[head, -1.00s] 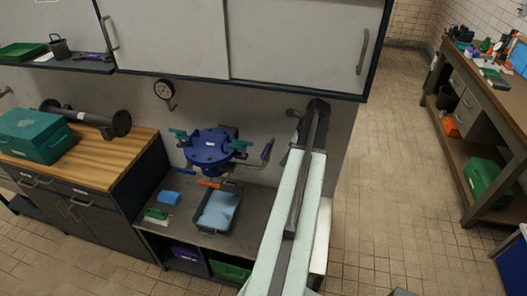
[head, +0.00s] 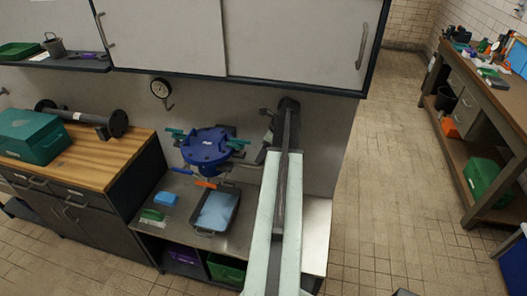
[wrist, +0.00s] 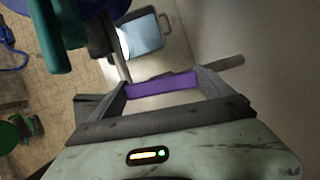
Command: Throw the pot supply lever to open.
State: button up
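The blue pot (head: 207,147) with a flanged lid and green clamps stands over the steel bench in the head view. An orange lever handle (head: 205,184) and a blue lever handle (head: 182,171) show below it. In the wrist view a purple lever handle (wrist: 162,84) lies crosswise between the fingers of my gripper (wrist: 160,79). The fingers are spread apart, and I cannot tell whether they touch it. In the head view my gripper (head: 266,137) is right of the pot, and the purple handle is hidden there. I see no label naming the supply lever.
A grey tray with blue contents (head: 236,217) sits below the pot, beside a blue block (head: 166,198) and a green brush-like item (head: 152,215). Cabinets (head: 240,35) overhang the bench.

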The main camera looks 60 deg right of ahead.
jog(key=c, duration=0.4)
jog(key=shift+d+n, duration=0.1)
jog(key=shift+n, duration=0.4)
jog(key=shift+o, duration=0.2)
jog(key=o, duration=1.1)
jog(key=shift+r+p, duration=0.3)
jog(key=p+v, duration=0.3)
jog(key=shift+r, duration=0.25)
jog(key=s+d, duration=0.1)
jog(key=s, duration=0.2)
jog(key=s+d, duration=0.1)
jog(key=s, duration=0.3)
jog(key=s+d+f, duration=0.1)
jog(key=s+d, duration=0.1)
jog(key=s, duration=0.2)
jog(key=shift+s+b, duration=0.15)
jog(key=shift+b, duration=0.25)
